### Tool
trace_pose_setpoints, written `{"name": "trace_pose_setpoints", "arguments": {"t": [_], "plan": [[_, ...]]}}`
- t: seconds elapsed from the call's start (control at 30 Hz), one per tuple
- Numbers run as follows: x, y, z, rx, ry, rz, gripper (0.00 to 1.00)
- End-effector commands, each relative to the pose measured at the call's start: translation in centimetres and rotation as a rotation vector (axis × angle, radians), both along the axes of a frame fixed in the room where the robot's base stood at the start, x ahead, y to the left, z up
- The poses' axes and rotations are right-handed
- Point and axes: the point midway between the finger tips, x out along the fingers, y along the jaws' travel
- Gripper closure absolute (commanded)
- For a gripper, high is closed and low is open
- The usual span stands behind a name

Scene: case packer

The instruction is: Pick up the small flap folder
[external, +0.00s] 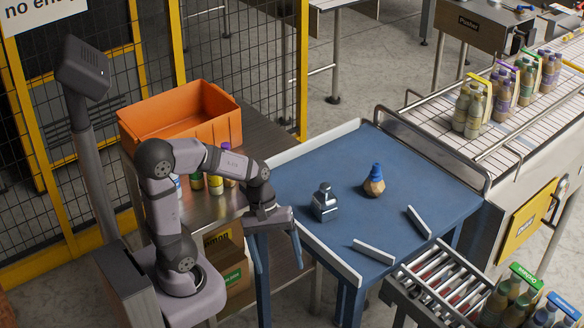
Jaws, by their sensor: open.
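Two small pieces stand on the blue table (300,180). One is a dark grey-blue blocky piece with a narrower top (324,205). The other, farther right and back, is a tan faceted piece with a blue top (374,181). I cannot tell for certain which of them is the small flap folder. My gripper (277,252) is at the table's near left edge, with its blue fingers spread apart and pointing down. It is open and empty, to the left of and nearer the camera than both pieces, touching neither.
Two pale guide bars (374,251) (418,222) lie at the table's right side, before a roller chute (440,284). A low pale rim (328,254) edges the table's near left. An orange crate (180,125) and bottles (215,183) stand at left.

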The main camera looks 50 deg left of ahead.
Motion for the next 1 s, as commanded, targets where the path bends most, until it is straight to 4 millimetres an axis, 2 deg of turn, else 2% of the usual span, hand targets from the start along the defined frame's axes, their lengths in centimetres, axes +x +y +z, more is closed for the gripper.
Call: {"name": "trace_pose_setpoints", "arguments": {"t": [0.1,0.2,0.3,0.4,0.57,0.67,0.83,1.0], "plan": [[0.9,-3.5,2.7,-0.14,0.09,0.193,0.21],[1.5,-5.8,4.9,-0.24,0.165,0.311,0.21],[2.0,-7.7,7.1,-0.332,0.239,0.405,0.21],[3.3,-8.5,8.2,-0.423,0.299,0.497,0.21],[7.5,-7.2,9.1,-0.598,0.339,0.645,0.21],[10.7,-5.5,10.1,-0.738,0.357,0.747,0.21],[15.9,-0.7,12.4,-1.005,0.353,0.897,0.21],[19.1,4.2,14.8,-1.21,0.319,0.981,0.21]]}}
